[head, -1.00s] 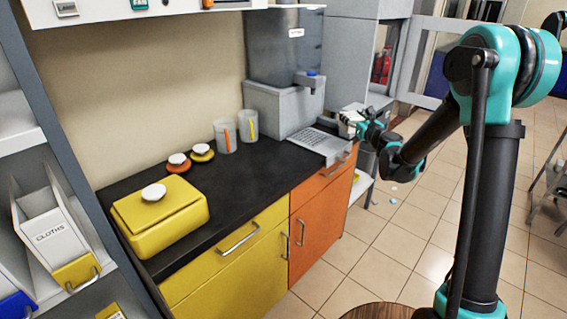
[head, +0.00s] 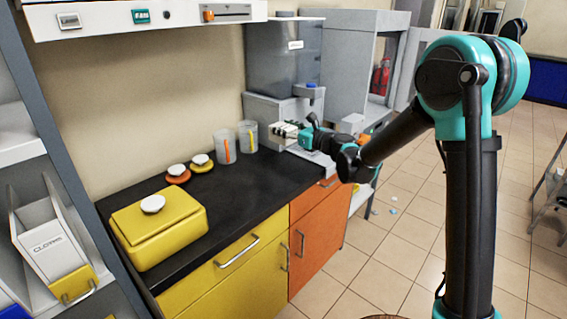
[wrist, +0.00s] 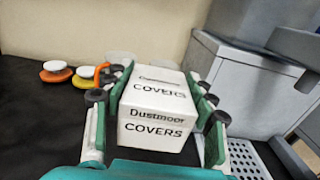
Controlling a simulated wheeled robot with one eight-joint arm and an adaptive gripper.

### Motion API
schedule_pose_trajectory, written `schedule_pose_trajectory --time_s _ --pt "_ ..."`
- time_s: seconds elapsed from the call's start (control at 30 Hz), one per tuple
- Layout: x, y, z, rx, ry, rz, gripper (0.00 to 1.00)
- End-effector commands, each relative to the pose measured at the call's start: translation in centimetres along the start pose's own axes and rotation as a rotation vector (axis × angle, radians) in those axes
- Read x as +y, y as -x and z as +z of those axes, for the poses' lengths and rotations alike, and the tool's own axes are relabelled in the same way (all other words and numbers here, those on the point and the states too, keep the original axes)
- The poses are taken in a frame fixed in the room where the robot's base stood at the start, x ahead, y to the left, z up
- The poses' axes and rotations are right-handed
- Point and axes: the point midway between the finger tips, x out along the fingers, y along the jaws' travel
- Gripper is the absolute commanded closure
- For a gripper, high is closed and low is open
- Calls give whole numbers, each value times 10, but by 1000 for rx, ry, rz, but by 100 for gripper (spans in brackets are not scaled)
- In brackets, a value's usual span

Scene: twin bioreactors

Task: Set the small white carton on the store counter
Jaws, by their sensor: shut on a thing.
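The small white carton (wrist: 157,112), printed "Dustmoor COVERS", sits between the fingers of my gripper (wrist: 155,100) in the wrist view. The fingers are shut on its two sides. In the head view my gripper (head: 297,133) is over the right end of the black counter (head: 245,192), by the grey dispenser; the carton there is small and partly hidden by the fingers. The counter also shows in the wrist view (wrist: 40,130), below and left of the carton. I cannot tell how high the carton is above the surface.
Two clear cups (head: 226,146), two round-knobbed lids (head: 177,173) and a yellow box (head: 158,230) stand on the counter. Bare counter lies in front of the cups.

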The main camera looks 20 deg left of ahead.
Motion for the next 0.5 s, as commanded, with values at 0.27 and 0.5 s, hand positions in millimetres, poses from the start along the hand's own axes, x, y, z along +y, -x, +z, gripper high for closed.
schedule_pose_trajectory --time_s 0.27,0.5 --pt "-1 -1 -67 0 0 -1 75" --pt "-1 0 -96 0 0 -1 75"
